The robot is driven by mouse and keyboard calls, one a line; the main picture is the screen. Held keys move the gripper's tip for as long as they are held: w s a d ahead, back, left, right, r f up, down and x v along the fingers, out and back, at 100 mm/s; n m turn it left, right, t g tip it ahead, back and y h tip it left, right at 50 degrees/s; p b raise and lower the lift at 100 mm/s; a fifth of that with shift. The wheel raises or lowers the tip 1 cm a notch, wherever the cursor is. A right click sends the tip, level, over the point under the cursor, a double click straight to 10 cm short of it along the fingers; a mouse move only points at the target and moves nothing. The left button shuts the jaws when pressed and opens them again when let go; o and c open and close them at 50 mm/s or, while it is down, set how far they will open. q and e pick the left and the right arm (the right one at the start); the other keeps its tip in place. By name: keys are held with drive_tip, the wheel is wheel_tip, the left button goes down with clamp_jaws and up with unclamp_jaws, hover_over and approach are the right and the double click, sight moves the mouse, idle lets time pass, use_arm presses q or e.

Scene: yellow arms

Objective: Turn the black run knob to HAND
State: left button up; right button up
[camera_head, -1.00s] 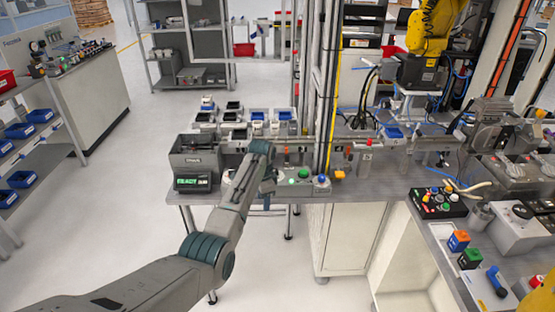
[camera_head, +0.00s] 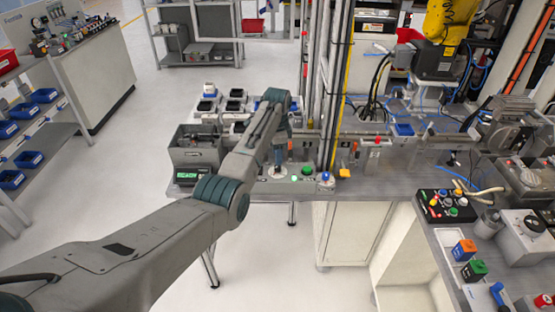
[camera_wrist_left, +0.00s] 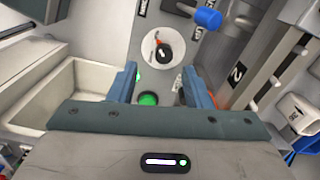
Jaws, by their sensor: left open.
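The black run knob (camera_wrist_left: 163,54) sits on a round white plate (camera_wrist_left: 176,60) in the left wrist view. A small red mark and a dark label show on the plate; I cannot read the lettering. My left gripper (camera_wrist_left: 161,70) is open, with the knob in line with the gap between its blue-grey fingers, just beyond the tips. I see no contact. In the head view my left gripper (camera_head: 281,156) points down at the panel on the bench and largely hides the knob; the white plate's edge (camera_head: 278,173) shows below it. My right gripper is not in view.
A green button (camera_head: 307,171) and a blue button (camera_head: 325,177) stand to the right of the plate. A grey box with a lit green display (camera_head: 192,175) stands to the left. Posts (camera_head: 325,80) rise close behind.

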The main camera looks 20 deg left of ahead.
sight(278, 167)
use_arm(q)
drive_tip(key=f, duration=0.3)
drive_tip(key=shift+w+f, duration=0.25)
drive_tip(key=shift+f, duration=0.05)
wheel_tip(278, 167, down, 2)
drive_tip(key=shift+w, duration=0.15)
drive_tip(key=c, duration=0.3)
clamp_jaws()
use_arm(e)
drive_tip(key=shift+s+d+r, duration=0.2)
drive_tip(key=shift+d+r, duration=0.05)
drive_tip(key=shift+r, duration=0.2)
